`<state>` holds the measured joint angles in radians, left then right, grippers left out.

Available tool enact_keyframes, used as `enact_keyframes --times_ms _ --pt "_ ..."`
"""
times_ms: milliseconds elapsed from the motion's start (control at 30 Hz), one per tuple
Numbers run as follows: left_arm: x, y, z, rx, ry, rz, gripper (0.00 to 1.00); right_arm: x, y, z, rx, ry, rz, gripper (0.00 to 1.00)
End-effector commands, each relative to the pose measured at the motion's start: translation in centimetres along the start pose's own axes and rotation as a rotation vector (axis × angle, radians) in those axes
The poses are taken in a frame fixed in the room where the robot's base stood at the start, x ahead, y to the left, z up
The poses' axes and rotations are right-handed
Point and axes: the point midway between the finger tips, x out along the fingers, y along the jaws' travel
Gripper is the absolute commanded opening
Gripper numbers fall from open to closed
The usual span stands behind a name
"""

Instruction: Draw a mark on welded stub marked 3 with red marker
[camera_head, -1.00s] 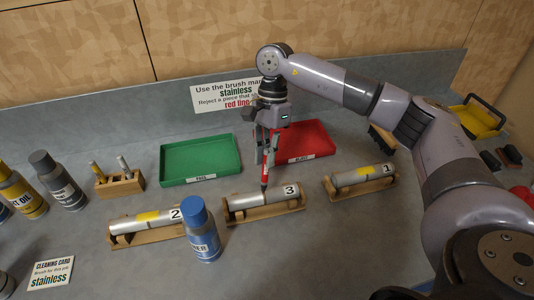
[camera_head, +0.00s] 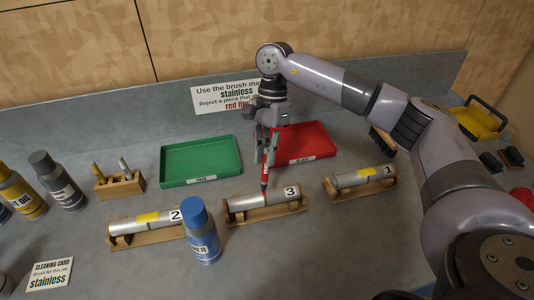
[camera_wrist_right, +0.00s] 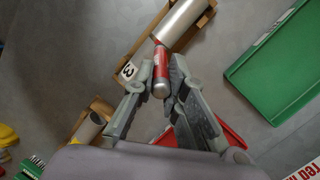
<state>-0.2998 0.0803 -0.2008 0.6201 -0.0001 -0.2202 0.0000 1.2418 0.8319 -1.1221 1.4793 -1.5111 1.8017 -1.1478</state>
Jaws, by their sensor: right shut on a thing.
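The welded stub marked 3 (camera_head: 245,202) lies in a wooden cradle (camera_head: 290,210) in the middle of the bench. It also shows at the top of the right wrist view (camera_wrist_right: 180,22), with its number tag beside my fingers. My right gripper (camera_head: 267,150) is shut on the red marker (camera_head: 264,179), which points down. The marker's tip is at the upper side of stub 3; I cannot tell whether it touches. In the right wrist view the marker (camera_wrist_right: 161,68) sits between both fingers. My left gripper is not in view.
Stub 2 (camera_head: 130,223) and stub 1 (camera_head: 355,180) lie in cradles on either side. A blue-capped bottle (camera_head: 202,235) stands in front, between stubs 2 and 3. A green tray (camera_head: 202,180) and a red tray (camera_head: 318,140) are behind. A wooden pen holder (camera_head: 121,187) stands left.

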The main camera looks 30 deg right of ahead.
Motion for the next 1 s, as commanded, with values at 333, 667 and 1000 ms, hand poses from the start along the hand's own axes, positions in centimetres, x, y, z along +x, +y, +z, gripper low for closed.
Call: enact_keyframes --times_ms 333,667,1000 --pt "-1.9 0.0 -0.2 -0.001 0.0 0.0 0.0 -3.3 0.5 0.9 -0.001 -0.001 -0.003 0.0" --pt "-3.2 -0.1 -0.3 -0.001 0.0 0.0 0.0 -5.7 0.9 1.5 0.0 -0.001 -0.001 0.0" --pt "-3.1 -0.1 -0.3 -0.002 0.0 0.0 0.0 -5.7 0.9 1.5 0.0 -0.001 -0.001 0.0"
